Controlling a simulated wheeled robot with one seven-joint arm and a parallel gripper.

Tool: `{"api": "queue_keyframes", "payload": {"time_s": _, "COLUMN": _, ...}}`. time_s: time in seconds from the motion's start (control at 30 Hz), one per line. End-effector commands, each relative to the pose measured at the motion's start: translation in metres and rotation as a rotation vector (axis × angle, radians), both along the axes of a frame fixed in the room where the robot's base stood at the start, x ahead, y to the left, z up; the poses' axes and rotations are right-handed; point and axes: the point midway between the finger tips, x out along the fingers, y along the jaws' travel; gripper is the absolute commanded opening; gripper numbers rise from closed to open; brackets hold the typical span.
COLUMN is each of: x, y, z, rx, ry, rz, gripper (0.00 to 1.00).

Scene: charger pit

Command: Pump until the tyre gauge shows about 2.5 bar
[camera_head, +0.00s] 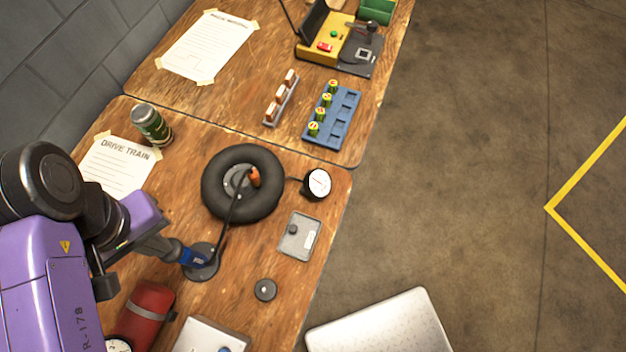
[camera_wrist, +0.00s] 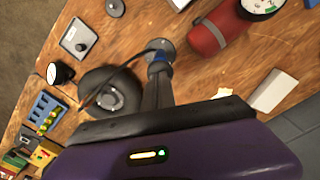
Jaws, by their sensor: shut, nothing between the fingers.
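A black tyre (camera_head: 243,183) lies flat on the wooden table, also in the wrist view (camera_wrist: 124,82). A small pump with a blue body (camera_head: 191,257) and round dark base (camera_head: 207,270) stands nearer me; its black hose runs to the orange-capped fitting (camera_head: 254,177) at the tyre's hub. The white-faced tyre gauge (camera_head: 319,183) stands right of the tyre; its reading is too small to make out. My gripper (camera_head: 176,252) is shut and empty, its tips at the pump's top. Whether they touch it I cannot tell. In the wrist view the fingers partly hide the pump.
A red cylinder (camera_head: 146,312) with its own dial lies at front left. A green can (camera_head: 152,125) stands at the back left. A grey plate with a knob (camera_head: 299,236) and a dark disc (camera_head: 265,290) lie to the right. A blue rack (camera_head: 345,120) holds several cells.

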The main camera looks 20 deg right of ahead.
Motion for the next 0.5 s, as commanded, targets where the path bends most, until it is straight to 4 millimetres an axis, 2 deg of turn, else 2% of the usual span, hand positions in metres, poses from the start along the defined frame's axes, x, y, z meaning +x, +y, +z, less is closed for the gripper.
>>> {"api": "queue_keyframes", "payload": {"time_s": 0.27, "x": 0.0, "y": 0.0, "z": -0.002, "rx": 0.0, "ry": 0.0, "rz": 0.0, "gripper": 0.0}}
{"api": "queue_keyframes", "payload": {"time_s": 0.5, "x": 0.0, "y": 0.0, "z": -0.014, "rx": -0.002, "ry": 0.0, "rz": 0.0, "gripper": 0.0}}
